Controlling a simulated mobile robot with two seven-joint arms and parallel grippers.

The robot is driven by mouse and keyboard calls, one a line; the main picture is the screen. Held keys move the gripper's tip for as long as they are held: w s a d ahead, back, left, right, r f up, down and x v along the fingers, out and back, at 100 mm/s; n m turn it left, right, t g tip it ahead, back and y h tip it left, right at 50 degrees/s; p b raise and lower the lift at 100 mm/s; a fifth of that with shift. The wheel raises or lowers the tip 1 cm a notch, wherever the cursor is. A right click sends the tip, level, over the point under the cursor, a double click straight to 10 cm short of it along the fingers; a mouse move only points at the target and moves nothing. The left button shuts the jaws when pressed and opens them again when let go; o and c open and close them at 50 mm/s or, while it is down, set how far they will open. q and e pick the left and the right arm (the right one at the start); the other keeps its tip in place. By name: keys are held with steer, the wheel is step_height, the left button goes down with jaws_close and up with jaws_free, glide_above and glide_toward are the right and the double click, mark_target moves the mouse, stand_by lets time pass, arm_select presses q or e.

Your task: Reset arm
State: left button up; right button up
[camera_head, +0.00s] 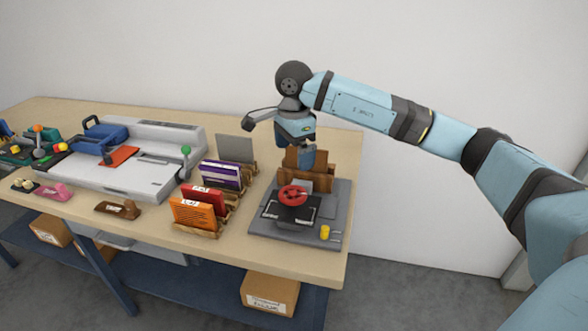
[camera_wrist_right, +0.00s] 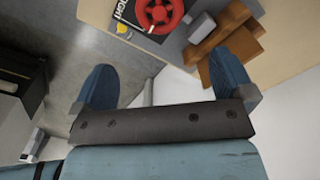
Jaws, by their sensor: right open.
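My right arm (camera_head: 365,108) reaches in from the right over the table's right end. My right gripper (camera_head: 306,150) points down in front of the brown wooden holder (camera_head: 318,160), near the grey device with a red wheel (camera_head: 293,195). In the right wrist view its two blue fingers (camera_wrist_right: 165,78) stand wide apart with nothing held between them. The red wheel (camera_wrist_right: 160,12) and brown wooden pieces (camera_wrist_right: 222,40) show beyond the fingers there. Whether a finger touches the wooden holder I cannot tell. My left gripper is in neither view.
The table (camera_head: 255,262) holds upright orange (camera_head: 190,213), red (camera_head: 203,200) and purple (camera_head: 220,175) packets in wooden racks. A white machine with a blue handle (camera_head: 135,165) stands left. A yellow knob (camera_head: 325,232) is at the device's front. Boxes (camera_head: 268,292) sit on the lower shelf. The wall is behind.

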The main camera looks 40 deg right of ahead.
steer(key=shift+r, duration=0.95)
